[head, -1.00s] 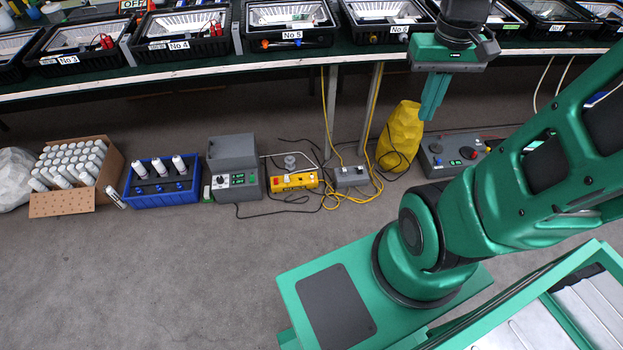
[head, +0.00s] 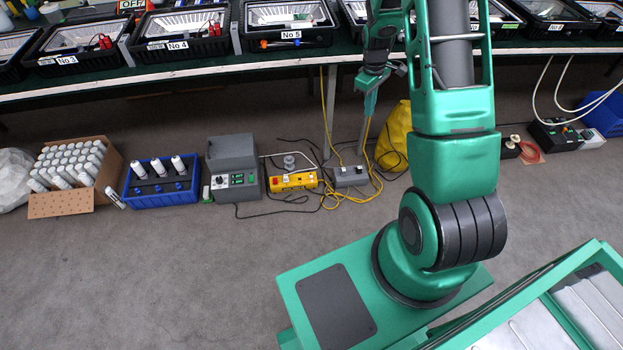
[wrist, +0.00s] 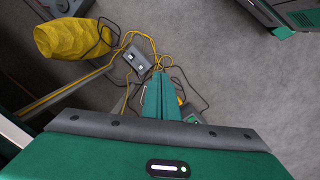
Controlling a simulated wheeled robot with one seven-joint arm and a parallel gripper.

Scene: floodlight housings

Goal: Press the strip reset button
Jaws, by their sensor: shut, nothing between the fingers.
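The yellow power strip (head: 293,181) lies on the floor below the bench, with a red part near its left end. A separate reset button on it is too small to make out. In the wrist view only a sliver of yellow (wrist: 180,99) shows beside my fingers, which hide the rest. My gripper (head: 368,112) is shut and empty, above and to the right of the strip in the head view. Its closed fingers also show in the wrist view (wrist: 161,88), pointing toward the floor.
A grey switch box (head: 350,176) lies right of the strip, among yellow and black cables. A grey device with a display (head: 235,182) stands left. A yellow bag (head: 396,135) and a bench leg (head: 328,110) are close by. The bench edge (head: 200,76) overhangs. Floor in front is clear.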

